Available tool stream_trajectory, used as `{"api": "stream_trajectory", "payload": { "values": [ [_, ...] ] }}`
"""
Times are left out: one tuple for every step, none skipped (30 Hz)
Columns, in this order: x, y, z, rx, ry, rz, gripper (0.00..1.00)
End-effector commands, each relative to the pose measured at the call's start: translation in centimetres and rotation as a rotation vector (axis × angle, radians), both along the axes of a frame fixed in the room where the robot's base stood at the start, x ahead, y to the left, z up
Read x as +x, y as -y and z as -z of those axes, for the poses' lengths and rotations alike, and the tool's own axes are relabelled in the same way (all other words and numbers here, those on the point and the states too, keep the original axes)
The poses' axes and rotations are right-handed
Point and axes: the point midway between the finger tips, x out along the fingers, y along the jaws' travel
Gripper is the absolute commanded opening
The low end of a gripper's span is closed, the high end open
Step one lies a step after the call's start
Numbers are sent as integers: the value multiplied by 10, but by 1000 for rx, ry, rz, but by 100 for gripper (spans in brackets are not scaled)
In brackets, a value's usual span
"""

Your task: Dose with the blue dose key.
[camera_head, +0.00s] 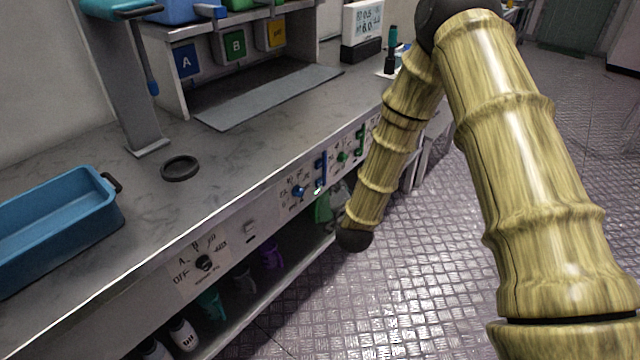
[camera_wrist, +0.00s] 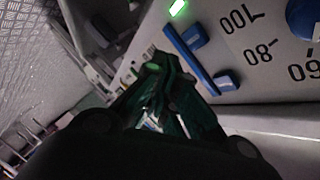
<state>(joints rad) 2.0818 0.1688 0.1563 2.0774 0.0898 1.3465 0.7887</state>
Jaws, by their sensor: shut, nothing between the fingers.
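The blue dose key (camera_wrist: 204,70) is a narrow blue bar with raised blocks on the pale front panel. It also shows in the head view as an upright blue bar (camera_head: 320,166) beside a blue dial (camera_head: 299,192). My gripper (camera_wrist: 162,62) has dark green fingers closed together with nothing between them. Its tips are just left of the bar in the wrist view; I cannot tell whether they touch it. In the head view a green part (camera_head: 322,208), apparently my gripper, shows below the bar, partly hidden by my arm. A small green light (camera_wrist: 178,8) glows near the bar.
A green dial (camera_head: 342,157) and green bar (camera_head: 360,141) are further along the panel. A black selector knob (camera_head: 204,262) is nearer. A blue tray (camera_head: 60,228) and dark ring (camera_head: 180,168) lie on the counter. Bottles stand on the shelf below. The floor at right is clear.

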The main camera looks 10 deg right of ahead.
Motion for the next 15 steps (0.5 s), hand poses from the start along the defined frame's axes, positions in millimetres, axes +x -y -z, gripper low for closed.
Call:
{"api": "stream_trajectory", "payload": {
  "values": [
    [-3,3,0,1,-1,1,0],
    [-5,4,0,1,0,2,0],
    [-8,6,0,1,0,2,0],
    [-10,8,0,1,0,2,0],
    [-11,9,0,1,0,2,0],
    [-14,11,0,1,0,2,0],
    [-15,13,0,0,0,1,0],
    [-17,14,0,0,0,1,0],
    [-19,15,0,0,0,1,0],
    [-21,17,0,0,0,1,0],
    [-22,17,0,0,0,1,0],
    [-23,18,0,0,0,1,0],
    [-24,18,0,0,0,1,0],
    [-24,19,0,0,1,1,0],
    [-24,18,0,0,1,1,0]
  ]
}}
